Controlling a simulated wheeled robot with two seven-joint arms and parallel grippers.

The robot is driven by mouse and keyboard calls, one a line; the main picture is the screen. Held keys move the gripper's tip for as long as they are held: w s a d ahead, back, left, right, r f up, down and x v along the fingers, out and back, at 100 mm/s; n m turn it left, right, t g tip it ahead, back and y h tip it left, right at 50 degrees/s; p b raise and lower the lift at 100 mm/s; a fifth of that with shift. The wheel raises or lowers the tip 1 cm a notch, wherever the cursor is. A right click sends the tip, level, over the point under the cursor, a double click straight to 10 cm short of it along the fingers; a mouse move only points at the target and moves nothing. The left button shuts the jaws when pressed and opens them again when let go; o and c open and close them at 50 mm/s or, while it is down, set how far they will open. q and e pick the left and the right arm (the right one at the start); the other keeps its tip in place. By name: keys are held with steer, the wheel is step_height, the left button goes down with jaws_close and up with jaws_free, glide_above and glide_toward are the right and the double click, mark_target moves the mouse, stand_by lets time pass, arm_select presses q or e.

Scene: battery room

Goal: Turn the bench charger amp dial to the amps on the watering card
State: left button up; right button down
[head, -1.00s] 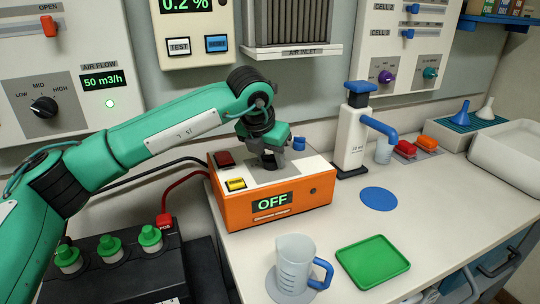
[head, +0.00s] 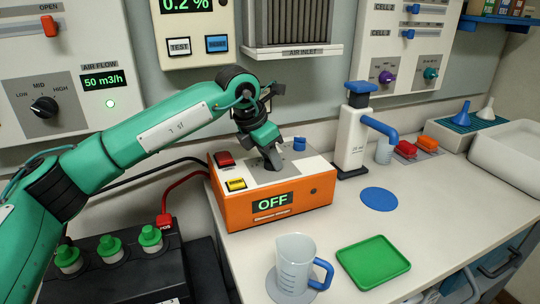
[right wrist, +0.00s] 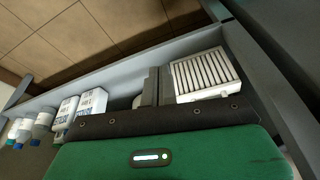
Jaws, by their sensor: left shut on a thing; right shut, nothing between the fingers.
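The bench charger (head: 291,205) is an orange box with a pale top at the left end of the worktop; its display (head: 272,202) reads OFF. My left gripper (head: 272,163) points down at the charger's top and is shut on the amp dial, which is mostly hidden by the fingers. A blue knob (head: 299,144) stands clear behind and to the right of it. My right gripper (right wrist: 151,88) shows in the right wrist view, shut and empty. I cannot make out a watering card in either view.
The charger also bears a red button (head: 224,159) and a yellow button (head: 236,185). A jug (head: 293,262), green tray (head: 373,261) and blue disc (head: 379,199) lie nearby. A white dispenser (head: 351,140) stands right of the charger. A black battery (head: 120,275) is front left.

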arm_select(q)
steer(key=shift+w+r+m, duration=0.1)
steer(key=shift+r+m, duration=0.05)
steer(key=shift+m, duration=0.35)
steer(key=shift+m+g+h+p, duration=0.4)
steer(key=shift+m+g, duration=0.1)
steer(key=shift+m, duration=0.4)
steer(key=shift+m+g+p, duration=0.3)
steer(key=shift+m, duration=0.6)
steer(key=m+g+p, duration=0.1)
steer(key=m, duration=0.2)
steer(key=shift+w, duration=0.15)
steer(key=shift+m+g+p, duration=0.5)
steer(key=shift+m+g, duration=0.1)
steer(key=shift+m, duration=0.9)
arm_select(e)
step_height(320, 180, down, 8)
steer(key=g, duration=0.1)
steer(key=shift+s, duration=0.2)
arm_select(q)
steer(key=o, duration=1)
steer(key=shift+c, duration=0.2)
